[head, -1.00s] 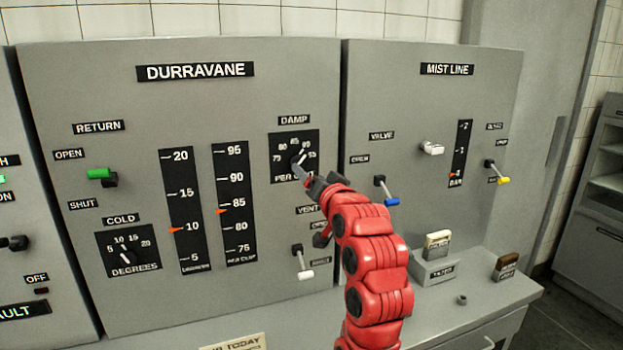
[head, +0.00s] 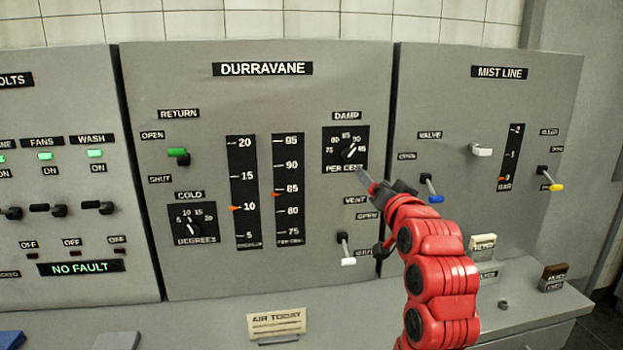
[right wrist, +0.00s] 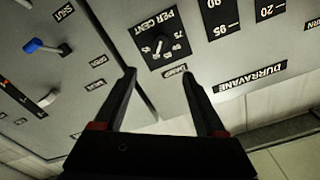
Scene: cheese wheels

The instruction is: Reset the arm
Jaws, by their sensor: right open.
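My right arm is red and rises from the lower right in the head view. Its gripper (head: 366,182) is just below the black DAMP dial (head: 345,150) on the grey DURRAVANE panel (head: 290,100). In the right wrist view the gripper (right wrist: 160,80) has its two dark fingers spread apart with nothing between them. The DAMP dial (right wrist: 160,42) shows upside down beyond the fingertips, its pointer in view and clear of the fingers. My left gripper is not in view.
A white-tipped VENT lever (head: 346,250) is close to the left of my right arm. The blue-tipped VALVE lever (head: 432,190) is close to its right. The MIST LINE panel (head: 480,110) stands at right. A grey ledge with an AIR TODAY card (head: 276,323) runs below.

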